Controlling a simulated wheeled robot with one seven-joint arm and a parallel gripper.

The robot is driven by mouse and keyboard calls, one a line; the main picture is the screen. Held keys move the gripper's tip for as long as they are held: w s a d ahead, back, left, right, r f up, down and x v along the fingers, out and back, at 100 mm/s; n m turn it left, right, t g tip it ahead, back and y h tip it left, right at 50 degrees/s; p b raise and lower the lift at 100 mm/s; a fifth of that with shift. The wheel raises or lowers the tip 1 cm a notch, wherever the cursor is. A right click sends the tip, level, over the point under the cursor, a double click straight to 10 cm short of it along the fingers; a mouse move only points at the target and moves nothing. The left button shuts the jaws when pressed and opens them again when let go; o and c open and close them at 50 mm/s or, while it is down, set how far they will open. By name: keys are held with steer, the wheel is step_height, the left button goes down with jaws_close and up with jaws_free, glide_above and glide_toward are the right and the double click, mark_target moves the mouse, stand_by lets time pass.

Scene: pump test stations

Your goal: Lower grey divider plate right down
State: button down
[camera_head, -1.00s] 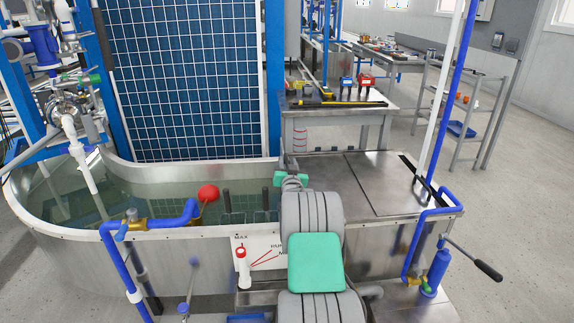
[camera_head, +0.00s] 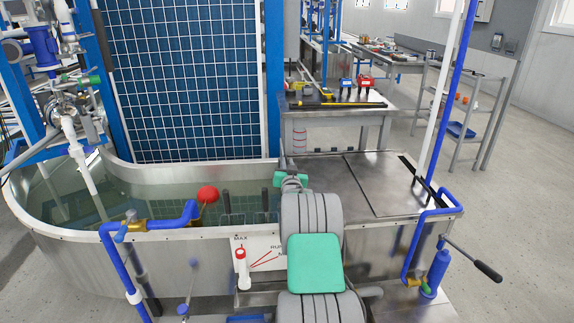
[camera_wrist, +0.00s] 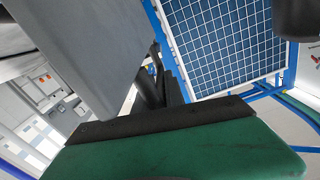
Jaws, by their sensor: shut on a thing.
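My gripper (camera_wrist: 160,82) shows in the wrist view as dark fingers beyond a green body with a black edge. A broad grey flat surface, which looks like the grey divider plate (camera_wrist: 85,45), fills the upper left of that view, beside the fingers. It is tilted in the picture, and the grip on it is partly hidden. In the head view my gripper (camera_head: 290,180) is above the right part of the metal water tank (camera_head: 75,232), near the steel cover. My own arm hides much there, and I cannot tell the plate's lower edge or its depth.
A steel cover (camera_head: 350,165) lies right of the gripper. A blue gridded panel (camera_head: 190,80) stands behind. White and blue upright pipes (camera_head: 440,110) rise at the right.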

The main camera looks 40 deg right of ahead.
stand_by(0.9)
step_height(320, 180, down, 7)
steer(key=b, duration=0.7)
steer(key=shift+w+f, duration=0.15)
steer(key=shift+f, duration=0.05)
steer(key=c, duration=1.6)
jaws_free()
steer(key=shift+a, duration=0.15)
steer(key=shift+o, duration=0.7)
steer(key=shift+f, duration=0.1)
steer(key=p+v, duration=0.1)
steer(key=v, duration=0.7)
